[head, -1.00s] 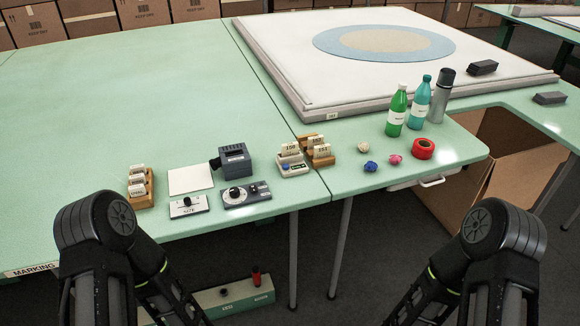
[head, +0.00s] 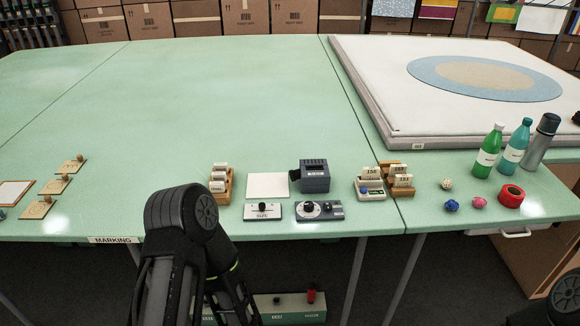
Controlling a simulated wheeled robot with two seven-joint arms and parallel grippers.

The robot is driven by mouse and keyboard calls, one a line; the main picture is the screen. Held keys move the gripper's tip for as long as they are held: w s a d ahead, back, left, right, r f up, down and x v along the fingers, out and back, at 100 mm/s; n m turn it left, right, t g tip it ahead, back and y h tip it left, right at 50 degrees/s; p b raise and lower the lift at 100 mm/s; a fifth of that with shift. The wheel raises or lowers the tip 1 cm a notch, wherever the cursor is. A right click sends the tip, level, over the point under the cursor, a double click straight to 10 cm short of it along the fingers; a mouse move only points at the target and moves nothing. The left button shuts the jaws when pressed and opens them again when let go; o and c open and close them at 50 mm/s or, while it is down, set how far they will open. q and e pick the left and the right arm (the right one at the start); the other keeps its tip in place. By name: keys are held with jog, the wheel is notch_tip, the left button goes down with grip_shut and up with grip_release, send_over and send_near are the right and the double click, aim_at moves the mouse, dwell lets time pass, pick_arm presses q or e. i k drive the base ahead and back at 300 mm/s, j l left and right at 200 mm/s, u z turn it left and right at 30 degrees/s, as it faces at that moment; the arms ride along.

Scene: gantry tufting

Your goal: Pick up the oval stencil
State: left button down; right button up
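Three small wooden plates with knobs, which look like the stencils, lie in a slanting row at the left of the green table. They are the back plate (head: 70,166), the middle plate (head: 54,185) and the front plate (head: 37,208). Each seems to have a shape marked on it, but they are too small to tell which one is the oval stencil. My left arm rises at the bottom centre, to the right of the plates. Only a small part of my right arm shows at the bottom right corner. Neither gripper is in view.
A framed board (head: 14,193) lies left of the plates. A wooden card rack (head: 221,186), white sheet (head: 267,185), dark grey device (head: 314,176) and two control boxes stand right of them. Bottles and a red tape roll (head: 510,196) are far right. The table behind is clear.

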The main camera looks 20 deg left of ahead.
aim_at(57, 186)
jog(key=j+u, duration=0.1)
jog(key=j, duration=1)
jog(key=i+j+u, duration=0.15)
jog(key=j, duration=0.4)
jog(key=j+u, duration=0.1)
jog(key=j, duration=0.4)
jog(key=i+j+u, duration=0.1)
jog(key=j, duration=0.45)
jog(key=i+j, duration=0.1)
jog(key=j, duration=0.45)
jog(key=i+j+u, duration=0.15)
jog(key=j, duration=0.35)
jog(key=i+j+u, duration=0.1)
jog(key=j, duration=0.4)
